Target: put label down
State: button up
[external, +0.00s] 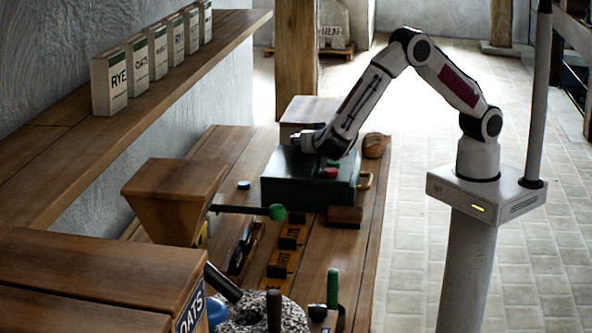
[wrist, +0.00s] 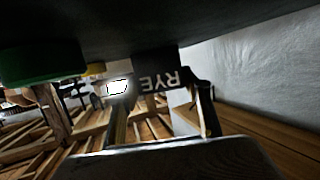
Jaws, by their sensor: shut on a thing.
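My gripper shows in the wrist view (wrist: 160,98), its two dark fingers shut on a dark label (wrist: 154,82) with pale letters RYE, which appear upside down. The label's upper picture edge meets a dark surface; I cannot tell whether they touch. In the external view the end of my arm is over the dark green box (external: 285,185), near its red button (external: 329,173) and green button (external: 333,163). My fingers and the label are not clear there, hidden by my wrist. A green disc (wrist: 40,65) shows at the wrist view's left.
Lettered wooden blocks (external: 283,262) lie on the bench (external: 362,262) in front of the box. A wooden hopper (external: 172,195) and a green-knobbed lever (external: 277,212) stand nearer. Lettered packets (external: 109,82) line the wall shelf (external: 150,90). A brown block (external: 345,216) lies beside the box.

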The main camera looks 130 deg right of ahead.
jog(key=shift+f, duration=0.45)
jog(key=shift+s+f, duration=0.1)
jog(key=shift+f, duration=0.1)
jog(key=o, duration=1.1)
jog(key=shift+o, duration=0.2)
jog(key=shift+r, duration=0.4)
jog(key=shift+a+r, duration=0.15)
jog(key=shift+a, duration=0.05)
jog(key=v, duration=1.1)
jog(key=shift+w+a+r, duration=0.2)
jog(key=shift+w+r, duration=0.15)
